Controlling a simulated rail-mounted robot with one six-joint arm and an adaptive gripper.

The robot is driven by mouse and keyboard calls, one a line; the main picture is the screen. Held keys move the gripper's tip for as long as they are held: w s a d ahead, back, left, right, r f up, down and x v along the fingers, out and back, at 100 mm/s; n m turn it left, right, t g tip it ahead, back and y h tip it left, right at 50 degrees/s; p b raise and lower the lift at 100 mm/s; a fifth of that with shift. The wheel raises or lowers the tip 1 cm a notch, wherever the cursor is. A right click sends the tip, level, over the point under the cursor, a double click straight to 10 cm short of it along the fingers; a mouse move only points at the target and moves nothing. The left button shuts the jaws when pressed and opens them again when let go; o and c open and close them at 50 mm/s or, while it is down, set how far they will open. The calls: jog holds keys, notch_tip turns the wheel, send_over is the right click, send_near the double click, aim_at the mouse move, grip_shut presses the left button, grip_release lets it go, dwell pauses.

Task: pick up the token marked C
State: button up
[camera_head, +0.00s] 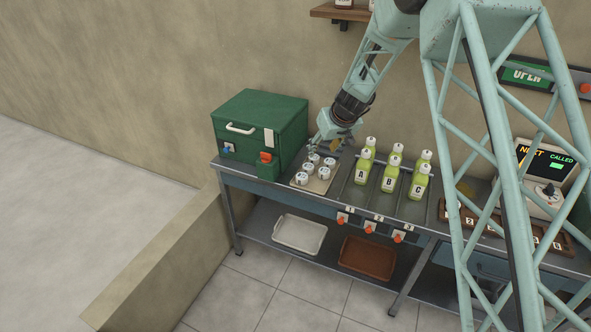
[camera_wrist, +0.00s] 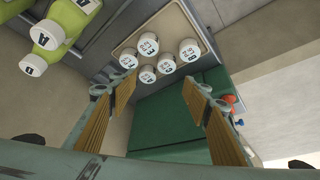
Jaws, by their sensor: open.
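Several round white tokens (camera_head: 309,169) with dark letters stand grouped on a beige tray (camera_head: 318,187) beside the green box. They also show in the wrist view, one at the back left (camera_wrist: 148,44) and one at the right (camera_wrist: 189,49). The letters are small and turned, so I cannot tell which token is marked C. My gripper (camera_wrist: 161,88) is open and empty, its two fingers spread in the wrist view with the tokens beyond the tips. In the head view my gripper (camera_head: 322,143) is above the back of the tray, apart from the tokens.
The green box (camera_head: 260,122) stands left of the tray. Bottles of green juice marked A, B and C (camera_head: 389,176) stand right of it on the metal counter. A screen console (camera_head: 543,170) is farther right. A white tray (camera_head: 300,234) and a brown tray (camera_head: 366,256) lie on the lower shelf.

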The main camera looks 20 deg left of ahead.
jog(key=shift+s+a+f, duration=0.1)
jog(key=shift+a+f, duration=0.3)
jog(key=shift+a, duration=0.2)
jog(key=shift+s+a+f, duration=0.1)
jog(key=shift+a+f, duration=0.25)
jog(key=shift+a, duration=0.25)
send_over(308, 166)
jog(key=s+d, duration=0.2)
jog(key=shift+s+d+f, duration=0.1)
jog(key=shift+f, duration=1.8)
jog(key=shift+d+f, duration=0.1)
jog(key=shift+f, duration=1.75)
jog(key=shift+p+x, duration=0.4)
jog(key=shift+x, duration=2.2)
jog(key=c, duration=0.9)
